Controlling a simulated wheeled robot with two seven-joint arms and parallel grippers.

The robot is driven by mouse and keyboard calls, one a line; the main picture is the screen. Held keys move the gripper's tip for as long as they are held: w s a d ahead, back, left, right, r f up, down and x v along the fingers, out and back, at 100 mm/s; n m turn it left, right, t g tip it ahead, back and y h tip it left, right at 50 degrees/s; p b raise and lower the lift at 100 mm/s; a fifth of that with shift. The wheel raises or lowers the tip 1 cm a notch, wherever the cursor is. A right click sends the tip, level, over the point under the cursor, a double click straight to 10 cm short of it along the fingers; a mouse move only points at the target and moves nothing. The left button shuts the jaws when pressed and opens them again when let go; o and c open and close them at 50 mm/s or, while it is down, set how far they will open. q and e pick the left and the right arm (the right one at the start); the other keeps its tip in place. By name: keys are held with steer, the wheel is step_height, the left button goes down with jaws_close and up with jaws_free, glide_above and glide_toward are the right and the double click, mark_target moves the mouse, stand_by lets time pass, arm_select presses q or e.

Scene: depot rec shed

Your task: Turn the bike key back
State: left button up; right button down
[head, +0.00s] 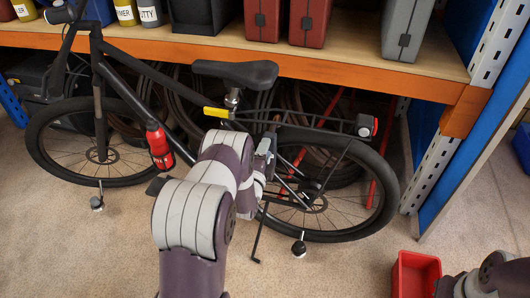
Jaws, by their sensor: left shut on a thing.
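A black bike (150,72) stands along the front of the shelf, with its rear wheel (385,190) at the right. My left arm reaches up from the bottom middle. My left gripper (267,148) is at the front side of the rear wheel, just below and right of the saddle (236,73). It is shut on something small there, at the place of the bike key. The key and the lock are hidden behind my gripper and wrist, so the key's angle cannot be told. Part of my right arm shows at the lower right, its gripper out of frame.
A wooden shelf (330,58) with an orange edge overhangs the bike, with red and grey cases on it. A red bin (415,275) stands on the floor at lower right. A blue and white upright (435,160) bounds the right. The floor at lower left is clear.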

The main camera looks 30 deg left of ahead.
arm_select(q)
steer(key=shift+f+m, duration=0.1)
steer(key=shift+m, duration=0.3)
steer(key=o, duration=1.1)
steer(key=shift+c, duration=0.2)
steer(key=p+v, duration=0.2)
steer(key=v, duration=1)
steer(key=shift+s+d, duration=0.2)
steer(key=shift+s, duration=0.15)
